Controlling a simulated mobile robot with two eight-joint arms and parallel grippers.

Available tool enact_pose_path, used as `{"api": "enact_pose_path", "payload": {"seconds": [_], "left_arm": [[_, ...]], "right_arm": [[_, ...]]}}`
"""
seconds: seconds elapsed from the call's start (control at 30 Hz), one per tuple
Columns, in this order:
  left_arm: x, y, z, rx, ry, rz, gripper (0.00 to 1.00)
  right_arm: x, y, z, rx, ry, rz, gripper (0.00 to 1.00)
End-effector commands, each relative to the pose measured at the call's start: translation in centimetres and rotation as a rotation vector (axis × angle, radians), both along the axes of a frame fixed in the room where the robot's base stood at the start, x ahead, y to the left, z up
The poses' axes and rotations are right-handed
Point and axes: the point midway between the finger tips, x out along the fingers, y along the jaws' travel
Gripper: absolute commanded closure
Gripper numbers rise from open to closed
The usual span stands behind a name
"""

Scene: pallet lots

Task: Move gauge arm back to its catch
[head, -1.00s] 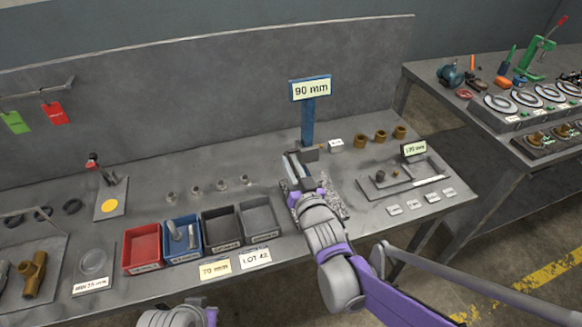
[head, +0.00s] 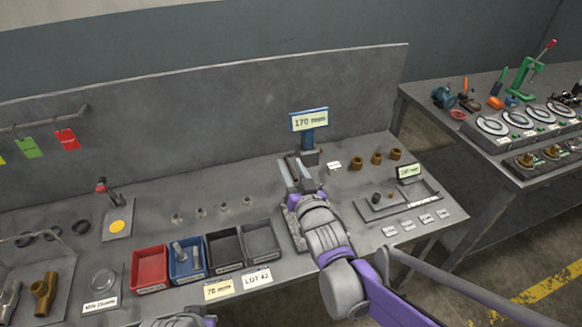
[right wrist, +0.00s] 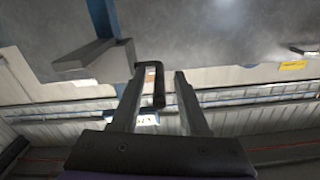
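The gauge has a blue column (head: 307,141) and a display (head: 310,120) that reads 170 mm. Its dark arm (head: 311,158) is by the column, partly hidden by my right gripper (head: 292,167). In the right wrist view, my right gripper (right wrist: 155,83) has its fingers apart. A dark bent bar (right wrist: 160,86) shows between them, with a gap at the right finger. A grey angled block (right wrist: 93,60) is up left of the fingers. I cannot make out the catch. Of my left arm only a link shows at the bottom edge; its gripper is out of view.
Red (head: 149,266), blue (head: 184,262) and dark bins stand along the bench front. A tray (head: 374,212) with small parts lies right of my right arm, with brown bushings (head: 376,159) behind. A second bench (head: 482,183) stands at right.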

Motion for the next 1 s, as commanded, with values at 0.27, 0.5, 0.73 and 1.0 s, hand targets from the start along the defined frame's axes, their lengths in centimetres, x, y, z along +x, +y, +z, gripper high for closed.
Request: {"api": "enact_pose_path", "payload": {"seconds": [0.27,0.5,0.73,1.0], "left_arm": [[0.0,0.0,0.0,0.0,0.0,0.0,1.0],[0.0,0.0,-0.2,0.0,0.001,0.0,1.0],[0.0,0.0,-0.1,0.0,0.0,0.0,1.0],[0.0,0.0,0.0,0.0,0.0,0.0,1.0]], "right_arm": [[-0.9,-0.3,0.0,0.0,0.001,-0.001,0.55],[-5.3,-1.7,-0.1,-0.001,0.001,-0.001,0.55],[-8.9,-2.9,0.0,-0.001,0.0,-0.001,0.55],[-10.3,-3.4,0.0,0.0,0.0,0.0,0.55]]}}
